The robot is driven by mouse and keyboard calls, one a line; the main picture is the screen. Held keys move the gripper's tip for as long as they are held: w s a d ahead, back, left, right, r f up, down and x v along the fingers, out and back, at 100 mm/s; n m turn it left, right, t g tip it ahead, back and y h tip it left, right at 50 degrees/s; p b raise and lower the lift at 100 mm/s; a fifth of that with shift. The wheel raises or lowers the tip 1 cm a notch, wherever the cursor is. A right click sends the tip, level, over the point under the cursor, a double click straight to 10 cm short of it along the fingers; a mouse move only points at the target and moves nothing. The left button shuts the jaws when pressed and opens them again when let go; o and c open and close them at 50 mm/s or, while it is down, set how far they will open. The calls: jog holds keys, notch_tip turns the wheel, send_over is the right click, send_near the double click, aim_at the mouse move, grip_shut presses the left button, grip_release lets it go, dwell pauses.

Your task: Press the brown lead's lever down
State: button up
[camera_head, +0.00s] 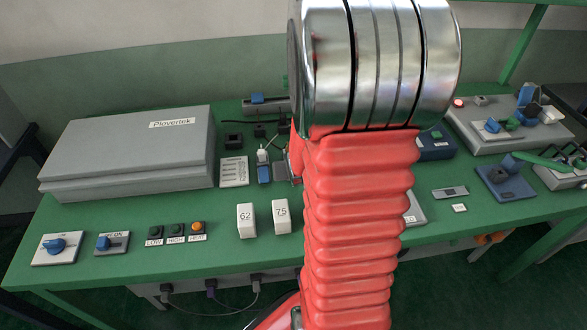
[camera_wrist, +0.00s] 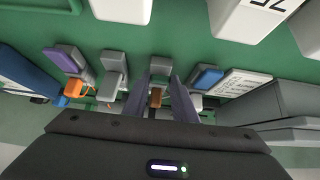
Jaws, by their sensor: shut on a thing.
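In the wrist view a row of levers stands on the green bench top. The brown lead's lever (camera_wrist: 160,67) is grey and sits between the tips of my gripper (camera_wrist: 162,82), which is shut on it. A small brown piece (camera_wrist: 155,99), apparently the brown lead, shows between the fingers below the lever. The dark body of my gripper hides the lower part of the terminals. In the head view my red arm hides the gripper and this lever.
Another grey lever (camera_wrist: 112,61), a purple lever (camera_wrist: 58,59) and an orange piece (camera_wrist: 73,88) are to the left; a blue lever (camera_wrist: 207,76) is to the right. White blocks marked 62 (camera_head: 246,221) and 75 (camera_head: 281,217) stand in front. A grey Plovertek box (camera_head: 130,155) stands left.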

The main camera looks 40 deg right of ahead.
jog(key=shift+s+a+f+t+h, duration=0.1)
jog(key=shift+f+t+h, duration=0.1)
jog(key=shift+t+h, duration=0.1)
jog(key=o, duration=1.1)
jog(key=shift+c, duration=0.2)
jog(key=shift+r, duration=0.1)
notch_tip(320, 180, up, 10)
dwell(0.5)
dwell(0.3)
